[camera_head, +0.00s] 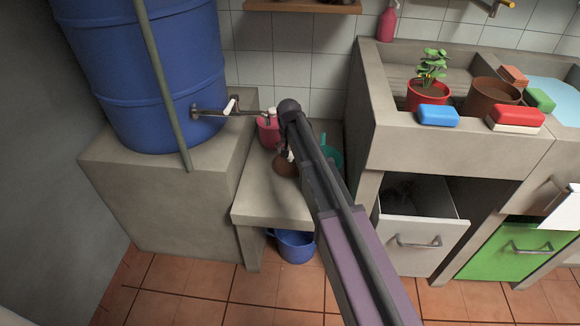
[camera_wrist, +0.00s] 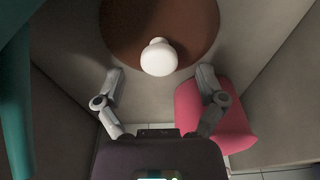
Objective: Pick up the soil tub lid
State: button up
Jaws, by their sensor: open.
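The soil tub lid is a round brown disc (camera_head: 284,167) with a white knob, on the low concrete bench beneath my arm in the head view. In the wrist view the lid (camera_wrist: 196,30) fills the top middle, with its white knob (camera_wrist: 158,57) facing the camera. My gripper (camera_wrist: 159,78) is open and empty, its two fingers spread to the left and right of the knob, with a gap on each side. In the head view my arm hides part of the bench and my gripper. The lid's upper edge is cut off in the wrist view.
A pink container (camera_head: 268,132) stands behind the lid, close to my right finger in the wrist view (camera_wrist: 215,118). A teal container (camera_head: 332,156) is on the other side. A tap (camera_head: 225,112) from the blue barrel (camera_head: 150,75) reaches over the bench.

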jog(key=shift+w+f+b, duration=0.2)
jog(key=shift+f+b, duration=0.85)
jog(key=shift+f, duration=0.3)
jog(key=shift+r, duration=0.1)
grip_shut()
